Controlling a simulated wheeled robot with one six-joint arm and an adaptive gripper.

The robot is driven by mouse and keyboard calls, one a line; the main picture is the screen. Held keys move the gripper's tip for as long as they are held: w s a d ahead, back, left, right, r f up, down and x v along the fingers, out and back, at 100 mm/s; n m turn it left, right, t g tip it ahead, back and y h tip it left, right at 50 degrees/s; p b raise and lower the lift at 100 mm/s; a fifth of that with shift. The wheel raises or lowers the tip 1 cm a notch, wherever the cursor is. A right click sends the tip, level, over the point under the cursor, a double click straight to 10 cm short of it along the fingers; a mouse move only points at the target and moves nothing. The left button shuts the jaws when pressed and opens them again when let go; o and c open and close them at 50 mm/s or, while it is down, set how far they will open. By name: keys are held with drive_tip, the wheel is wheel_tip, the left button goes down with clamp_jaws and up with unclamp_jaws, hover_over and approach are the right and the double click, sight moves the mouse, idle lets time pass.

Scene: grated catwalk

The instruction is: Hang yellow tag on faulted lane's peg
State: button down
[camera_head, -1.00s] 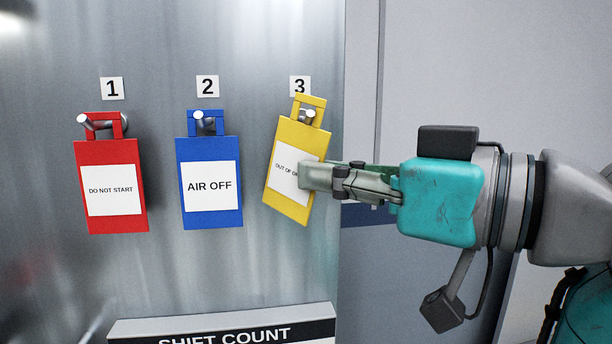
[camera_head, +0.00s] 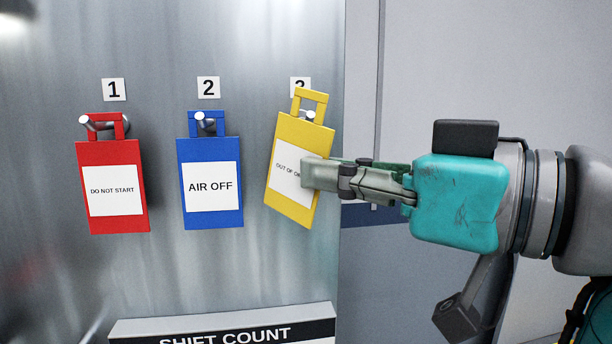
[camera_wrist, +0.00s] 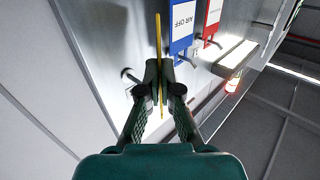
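My gripper (camera_head: 312,174) is shut on the yellow tag (camera_head: 291,205), holding it by its right edge. The tag leans with its top to the right, in front of the number 3 label, which it partly covers. Peg 3 (camera_head: 308,115) shows through the tag's window, near its lower edge. In the wrist view the yellow tag (camera_wrist: 158,40) is edge-on between the fingers (camera_wrist: 161,75). A peg (camera_wrist: 129,76) shows left of it there, seemingly with a gap between. A red tag (camera_head: 112,215) hangs on peg 1 and a blue tag (camera_head: 211,222) on peg 2.
The metal panel (camera_head: 170,270) carries number labels 1 (camera_head: 114,89) and 2 (camera_head: 208,87) above the pegs. A SHIFT COUNT sign (camera_head: 225,325) is at the bottom. The blue tag is close left of the yellow one. Right of the panel is a plain grey surface (camera_head: 450,60).

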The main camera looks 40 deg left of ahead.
drive_tip(key=shift+s+d, duration=1.15)
drive_tip(key=shift+d, duration=0.2)
idle(0.7)
